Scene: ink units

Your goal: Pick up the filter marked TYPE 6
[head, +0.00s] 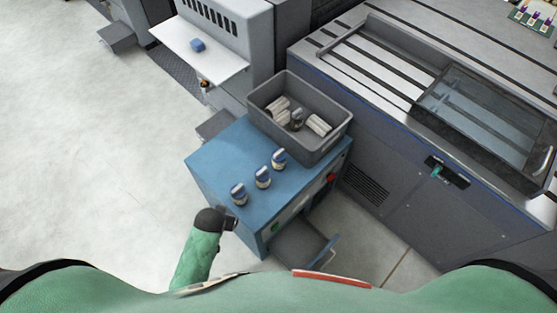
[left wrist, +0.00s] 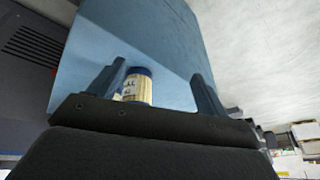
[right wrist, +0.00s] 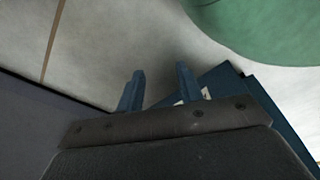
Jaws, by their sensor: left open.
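Three upright filters with blue caps stand in a row on the blue cabinet (head: 215,165): a near one (head: 238,195), a middle one (head: 263,177) and a far one (head: 279,158). Their markings are too small to read. My left gripper (head: 231,224) is at the cabinet's near edge, just short of the near filter. In the left wrist view, its open fingers (left wrist: 160,75) are spread, with a blue-capped, cream filter (left wrist: 137,88) beyond the left finger; its label is partly hidden and unreadable. My right gripper (right wrist: 160,75) is open and empty; it is not seen in the head view.
A grey bin (head: 318,150) with several pale filters and a dark one stands at the cabinet's back. A grey machine (head: 400,190) is to the right. A white shelf (head: 210,62) holds a small blue thing (head: 197,45). Open floor (head: 90,150) lies left.

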